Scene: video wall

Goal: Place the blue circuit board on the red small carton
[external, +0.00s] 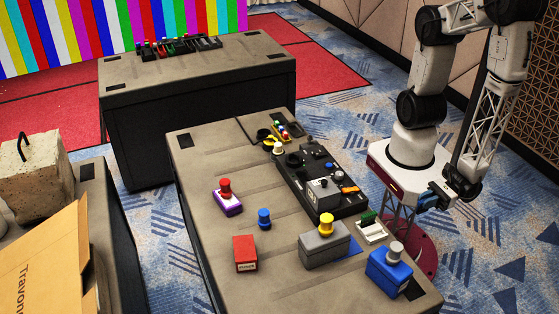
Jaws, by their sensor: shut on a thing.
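The red small carton (245,252) stands upright on the near table, toward its front left, with a pale label on its front face. My gripper (432,197) is low beside the right edge of that table, right of and well apart from the carton. It is shut on a small blue piece (427,201), which looks like the blue circuit board. The piece is small in this view and its details cannot be made out. The fingertips are partly hidden by the gripper's own body.
A blue box (389,270), a white tray (371,231), a grey box (324,247) and a black console (318,181) stand between my gripper and the carton. A blue knob (264,219) and a purple-white box (227,203) stand behind the carton. Bare tabletop lies around the carton.

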